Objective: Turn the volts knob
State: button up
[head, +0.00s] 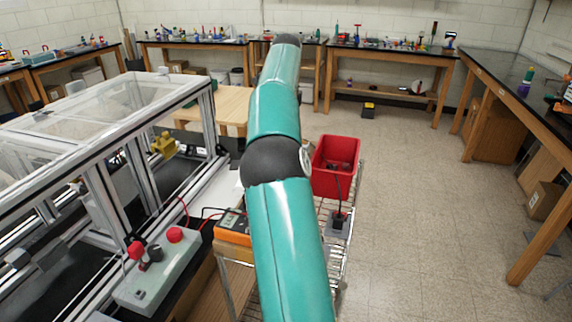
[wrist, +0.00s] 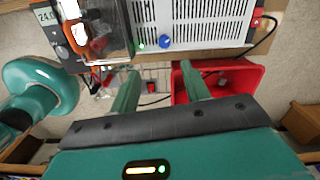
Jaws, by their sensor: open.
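In the wrist view, a grey power supply unit (wrist: 200,22) with slotted vents stands at the top. It has a blue knob (wrist: 165,41) at its lower edge, beside a small green light. I cannot read any label that tells which knob is volts. My gripper (wrist: 160,70) is open, its two green fingers apart and pointing toward the unit. The blue knob appears between the fingertips in the picture, with no visible contact. My gripper is not visible in the head view.
A red bin (head: 336,166) sits on a wire cart right of my arm. An orange meter (head: 232,229) and a control box (head: 157,272) with red buttons stand by the extrusion frame (head: 95,135) at left. Open floor (head: 430,200) lies to the right.

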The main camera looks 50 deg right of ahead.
jog(key=shift+m, duration=0.4)
jog(key=f, duration=1)
jog(key=d+f, duration=0.1)
jog(key=f, duration=0.4)
jog(key=shift+w, duration=0.15)
jog(key=shift+c, duration=0.2)
jog(key=shift+r, duration=0.1)
jog(key=c, duration=1)
